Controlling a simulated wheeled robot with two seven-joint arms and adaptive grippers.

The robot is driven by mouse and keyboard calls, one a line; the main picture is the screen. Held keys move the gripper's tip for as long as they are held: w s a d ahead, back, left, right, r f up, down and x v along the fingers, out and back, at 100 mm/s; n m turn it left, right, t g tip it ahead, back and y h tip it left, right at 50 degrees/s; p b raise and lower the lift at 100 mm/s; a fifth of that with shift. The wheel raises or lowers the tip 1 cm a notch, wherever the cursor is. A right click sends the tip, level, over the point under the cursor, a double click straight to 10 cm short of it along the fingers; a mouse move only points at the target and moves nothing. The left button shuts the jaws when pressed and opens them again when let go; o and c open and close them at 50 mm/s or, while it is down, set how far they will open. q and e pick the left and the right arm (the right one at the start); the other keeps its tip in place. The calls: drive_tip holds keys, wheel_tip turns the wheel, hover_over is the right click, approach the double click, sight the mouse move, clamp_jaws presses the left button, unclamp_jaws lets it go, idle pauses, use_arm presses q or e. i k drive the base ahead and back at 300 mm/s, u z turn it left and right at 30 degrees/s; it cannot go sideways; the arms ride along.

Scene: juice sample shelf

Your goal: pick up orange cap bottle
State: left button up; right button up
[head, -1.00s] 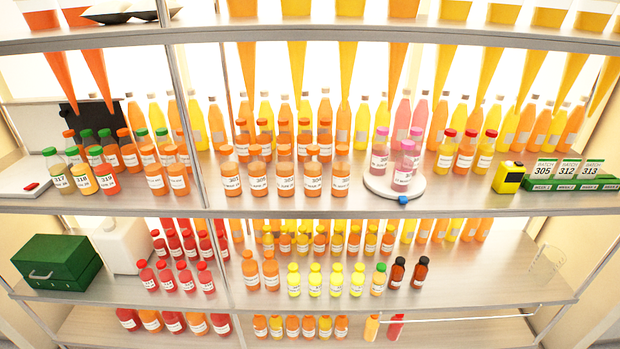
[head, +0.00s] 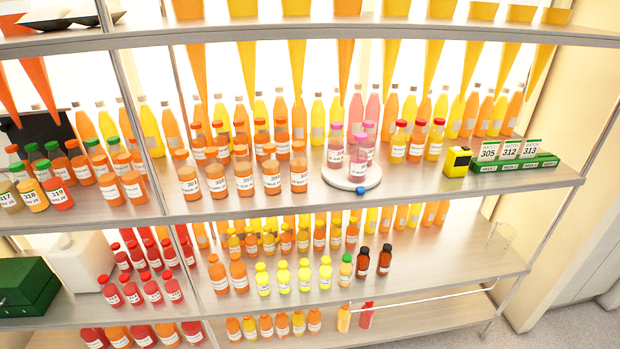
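Several orange-capped bottles stand upright on the upper shelf. A front row of them with white labels runs from one bottle (head: 190,183) to another (head: 299,176), with more packed behind. Another orange-capped pair (head: 132,186) stands to the left, past a shelf upright. On the middle shelf, two orange bottles with orange caps (head: 217,275) stand beside yellow-capped ones. Small orange bottles (head: 266,327) also stand on the bottom shelf. Which single bottle the task means cannot be told. Neither of my grippers is in view.
A round white stand (head: 352,180) holds pink-capped bottles. Red-capped bottles (head: 416,146), a yellow-black device (head: 457,161) and a green batch-card holder (head: 514,163) are to its right. A green box (head: 28,287) is at lower left. Grey floor (head: 590,300) shows at lower right.

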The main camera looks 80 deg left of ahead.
sight(216, 176)
drive_tip(key=z, duration=0.1)
drive_tip(key=i, duration=1.5)
drive_tip(key=u, duration=4.1)
